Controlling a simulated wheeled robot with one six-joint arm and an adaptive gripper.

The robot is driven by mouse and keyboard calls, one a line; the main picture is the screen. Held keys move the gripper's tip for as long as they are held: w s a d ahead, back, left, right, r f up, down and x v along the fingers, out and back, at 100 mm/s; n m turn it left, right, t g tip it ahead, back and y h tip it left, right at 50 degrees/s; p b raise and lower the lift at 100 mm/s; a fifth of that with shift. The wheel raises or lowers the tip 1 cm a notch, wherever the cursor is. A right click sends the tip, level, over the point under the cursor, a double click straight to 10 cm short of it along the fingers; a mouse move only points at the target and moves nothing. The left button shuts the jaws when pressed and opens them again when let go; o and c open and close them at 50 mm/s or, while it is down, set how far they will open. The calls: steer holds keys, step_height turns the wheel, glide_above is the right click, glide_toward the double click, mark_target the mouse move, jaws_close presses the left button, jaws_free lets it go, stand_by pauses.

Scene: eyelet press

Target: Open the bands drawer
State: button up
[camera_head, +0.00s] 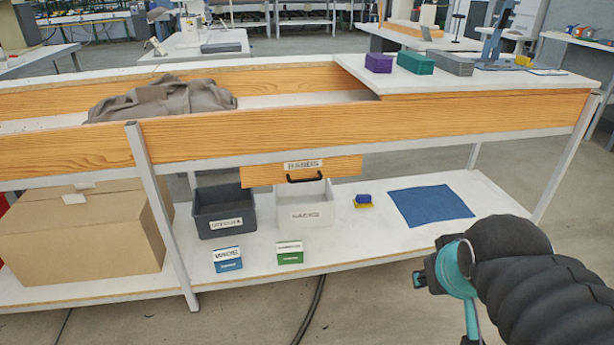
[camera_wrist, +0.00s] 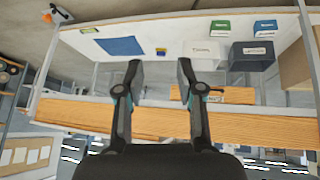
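The bands drawer (camera_head: 262,174) has a wooden front and hangs under the bench, with a white BANDS label and a dark bar handle (camera_head: 304,178). It looks shut. In the wrist view, which is upside down, the drawer (camera_wrist: 176,93) shows partly behind a finger of my gripper (camera_wrist: 159,70). The fingers are spread wide with nothing between them. In the head view my gripper (camera_head: 425,279) is at the lower right, in front of the bench and well away from the handle.
Below the drawer, a dark bin (camera_head: 224,209) and a pale bin (camera_head: 305,212) stand on the lower shelf (camera_head: 375,235). A blue mat (camera_head: 430,205), small blue and green boxes, and a large carton (camera_head: 85,240) lie there too. A bench leg (camera_head: 160,215) stands left. Floor in front is open.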

steer(key=w+n+t+b, duration=0.25)
steer(key=w+n, duration=0.25)
steer(key=w, duration=0.9)
steer(key=n+t+y+b, duration=0.4)
steer(key=n+y, duration=0.7)
steer(key=n, duration=0.8)
glide_toward(308, 181)
steer(key=shift+m+g, duration=0.3)
steer(key=shift+g, duration=0.25)
steer(key=x, duration=1)
steer(key=shift+w+a+r+b, duration=0.15)
steer(key=shift+w+r+b, duration=0.15)
steer(key=shift+w, duration=0.1)
jaws_close()
